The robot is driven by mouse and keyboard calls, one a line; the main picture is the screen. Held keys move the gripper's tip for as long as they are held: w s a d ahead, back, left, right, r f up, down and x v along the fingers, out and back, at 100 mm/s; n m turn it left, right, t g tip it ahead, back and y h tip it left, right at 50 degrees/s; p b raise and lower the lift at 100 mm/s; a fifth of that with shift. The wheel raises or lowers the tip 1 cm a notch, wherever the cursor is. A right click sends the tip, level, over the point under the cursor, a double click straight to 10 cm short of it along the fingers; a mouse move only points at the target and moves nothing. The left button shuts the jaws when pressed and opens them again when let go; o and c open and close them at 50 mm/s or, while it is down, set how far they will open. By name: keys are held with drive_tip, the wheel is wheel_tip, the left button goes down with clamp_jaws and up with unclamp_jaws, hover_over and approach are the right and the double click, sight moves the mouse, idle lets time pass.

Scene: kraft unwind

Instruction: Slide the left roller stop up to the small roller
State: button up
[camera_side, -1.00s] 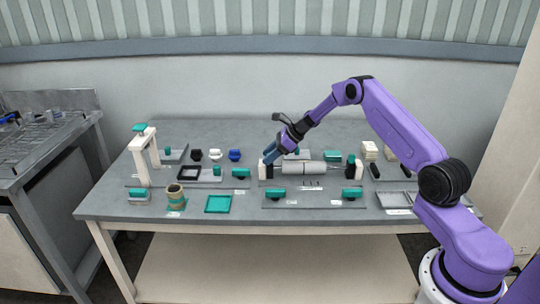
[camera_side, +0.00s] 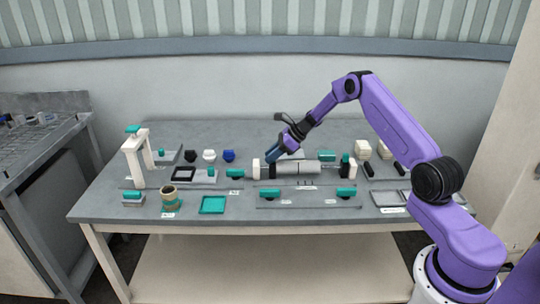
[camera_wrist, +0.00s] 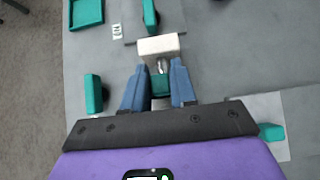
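The left roller stop (camera_side: 272,171) is a dark upright piece beside the left white post (camera_side: 256,169). Its teal top (camera_wrist: 160,86) shows in the wrist view between my blue fingers. My gripper (camera_side: 271,156) reaches down over it and looks shut on that teal top, which is hidden in the side view. The small roller (camera_side: 298,167), a pale grey cylinder, lies right of the stop, with a narrow gap appearing to remain. The right roller stop (camera_side: 345,163), dark with a teal top, stands at the roller's right end.
Teal blocks sit on a front plate (camera_side: 305,201) and a teal block (camera_side: 327,156) stands behind the roller. A white gantry (camera_side: 136,158), a brown spool (camera_side: 169,197) and a teal tray (camera_side: 212,204) are to the left. White and black blocks lie right.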

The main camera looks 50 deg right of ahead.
drive_tip(key=shift+o, duration=1.4)
drive_tip(key=v, duration=1.7)
drive_tip(key=shift+r, duration=0.15)
